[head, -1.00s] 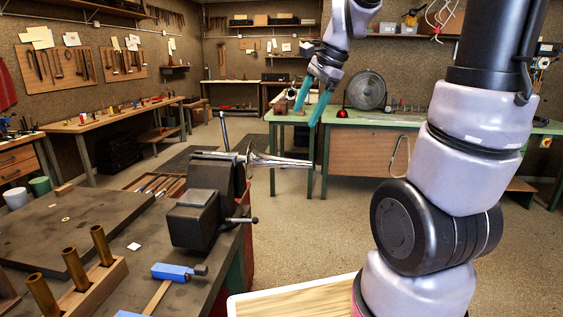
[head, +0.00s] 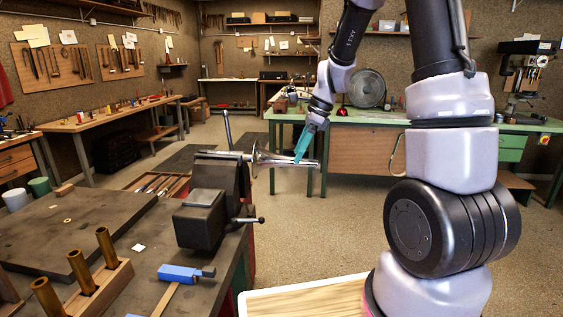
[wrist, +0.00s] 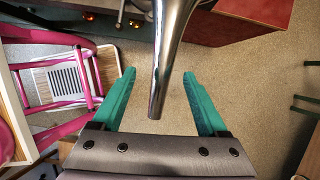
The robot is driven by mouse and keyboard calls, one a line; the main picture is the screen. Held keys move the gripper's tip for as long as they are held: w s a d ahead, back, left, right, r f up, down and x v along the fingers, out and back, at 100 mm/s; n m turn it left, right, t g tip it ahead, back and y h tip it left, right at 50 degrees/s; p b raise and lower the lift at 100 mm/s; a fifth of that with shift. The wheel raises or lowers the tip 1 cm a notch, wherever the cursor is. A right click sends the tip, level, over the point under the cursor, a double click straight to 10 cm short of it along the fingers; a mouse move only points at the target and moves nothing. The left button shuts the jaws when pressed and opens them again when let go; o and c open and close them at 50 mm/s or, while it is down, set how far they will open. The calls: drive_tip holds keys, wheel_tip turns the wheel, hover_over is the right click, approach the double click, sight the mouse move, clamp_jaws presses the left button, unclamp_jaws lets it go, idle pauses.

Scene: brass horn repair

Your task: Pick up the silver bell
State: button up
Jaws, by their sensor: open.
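The silver bell (head: 277,158) lies roughly level at the black vise (head: 212,200), its flare near the jaws and its narrow stem pointing right over the floor. In the wrist view, a shiny tapered silver stem (wrist: 168,60) comes down from the top and ends between my fingers. My gripper (head: 300,155) has teal fingers and is at the stem's right part in the head view. In the wrist view my gripper (wrist: 159,74) is open, one finger on each side of the stem, with gaps visible on both sides. The flare is not clearly visible there.
The dark workbench (head: 120,213) holds a blue-handled tool (head: 183,273) and a wooden block with brass tubes (head: 100,285). A green bench (head: 430,124) stands behind. Open floor (head: 325,230) lies right of the vise.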

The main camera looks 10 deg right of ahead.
drive_tip(key=x, duration=0.4)
drive_tip(key=shift+w+f, duration=0.2)
drive_tip(key=shift+f, duration=0.05)
clamp_jaws()
drive_tip(key=shift+r, duration=0.15)
drive_tip(key=s+d, duration=0.4)
drive_tip(key=d, duration=1.2)
drive_tip(key=shift+s+d, duration=0.15)
drive_tip(key=shift+d, duration=0.25)
